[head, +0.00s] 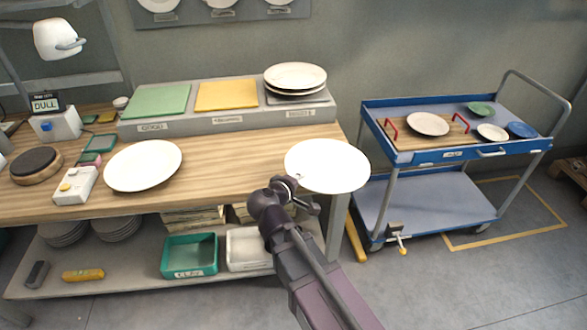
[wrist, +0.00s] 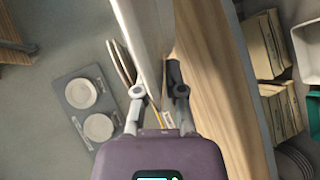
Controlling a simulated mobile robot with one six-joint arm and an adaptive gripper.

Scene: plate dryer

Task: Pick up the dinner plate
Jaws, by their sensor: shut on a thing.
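A white dinner plate (head: 327,167) is at the end of my gripper (head: 296,186) in the head view, at the right end of the workbench. The plate shows nearly edge-on in the wrist view (wrist: 144,28), between the two fingers of my gripper (wrist: 158,94). The gripper is shut on the plate's near rim. In the head view the plate covers the bench's right corner; its exact height above the bench is hard to tell. Another large white plate (head: 143,166) lies on the left part of the bench.
A long grey stand (head: 230,121) at the back of the bench carries a green mat (head: 158,101), a yellow mat (head: 227,94) and stacked white plates (head: 295,76). A blue trolley (head: 457,156) with small plates stands to the right. Bins and plate stacks fill the lower shelf (head: 128,268).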

